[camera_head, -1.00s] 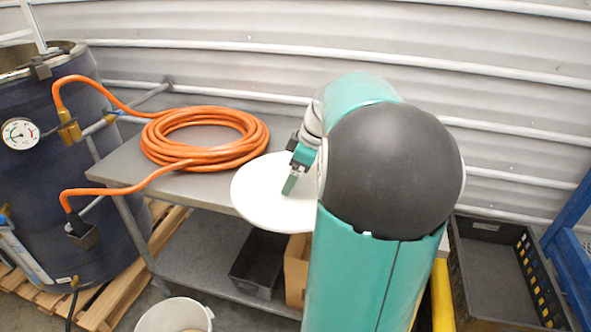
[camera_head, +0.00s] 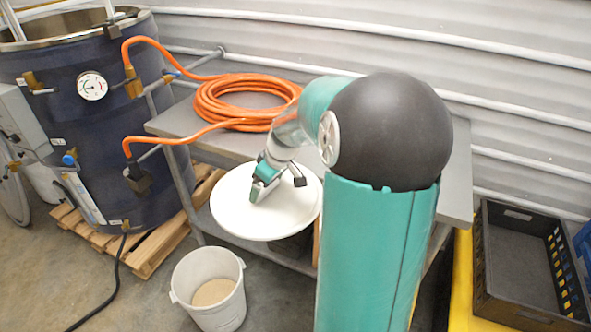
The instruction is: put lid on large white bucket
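The round white lid (camera_head: 290,215) hangs in the air in front of the table's edge. My gripper (camera_head: 259,195) is over its middle and appears shut on it; the exact grip point is hidden by the fingers. The lid looks slightly tilted. The large white bucket (camera_head: 224,312) stands upright on the floor at lower centre-left, open, with tan granular material (camera_head: 212,292) inside. The lid is above it and to its right in the picture, apart from it.
A metal table (camera_head: 183,122) carries a coiled orange hose (camera_head: 240,82) linked to a dark blue drum (camera_head: 75,130) on a wooden pallet (camera_head: 150,255). A black crate (camera_head: 510,285) sits at the right. Bare floor (camera_head: 90,290) lies left of the bucket.

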